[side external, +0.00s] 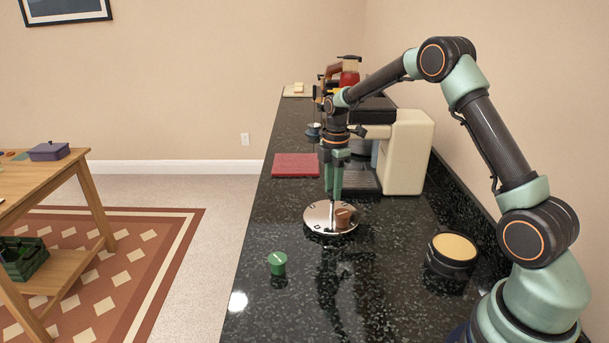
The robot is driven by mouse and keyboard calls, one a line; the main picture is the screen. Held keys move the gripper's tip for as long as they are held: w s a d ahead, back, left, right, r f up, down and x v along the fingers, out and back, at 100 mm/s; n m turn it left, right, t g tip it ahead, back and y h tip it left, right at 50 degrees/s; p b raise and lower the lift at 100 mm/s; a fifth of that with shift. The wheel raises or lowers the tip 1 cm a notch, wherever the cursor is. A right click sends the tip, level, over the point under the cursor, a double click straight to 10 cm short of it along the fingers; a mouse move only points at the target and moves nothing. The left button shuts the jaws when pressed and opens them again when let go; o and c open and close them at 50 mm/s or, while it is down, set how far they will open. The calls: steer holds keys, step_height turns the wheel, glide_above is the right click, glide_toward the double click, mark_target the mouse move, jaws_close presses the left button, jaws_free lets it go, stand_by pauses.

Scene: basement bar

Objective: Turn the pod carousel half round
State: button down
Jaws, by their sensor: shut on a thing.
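The pod carousel (318,222) is a round, shiny silver disc lying flat on the dark counter, with small dark marks near its rim. A brown pod (343,217) sits on its right side. My gripper (333,196) points straight down over the disc's middle, its green fingers close together. It is shut on a thin upright part at the carousel's centre, mostly hidden by the fingers. A green pod (277,263) with a pale line on top stands on the counter, in front and to the left of the disc, apart from it.
A cream and black coffee machine (407,152) stands close behind the carousel to the right. A red mat (296,165) lies behind left. A dark round container with a tan top (454,247) stands at front right. The counter's front middle is clear.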

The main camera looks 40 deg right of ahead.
steer(key=shift+w+r+n, duration=0.1)
steer(key=shift+n, duration=6.2)
steer(key=c, duration=0.5)
jaws_free()
steer(key=shift+c, duration=0.2)
step_height(320, 180, up, 12)
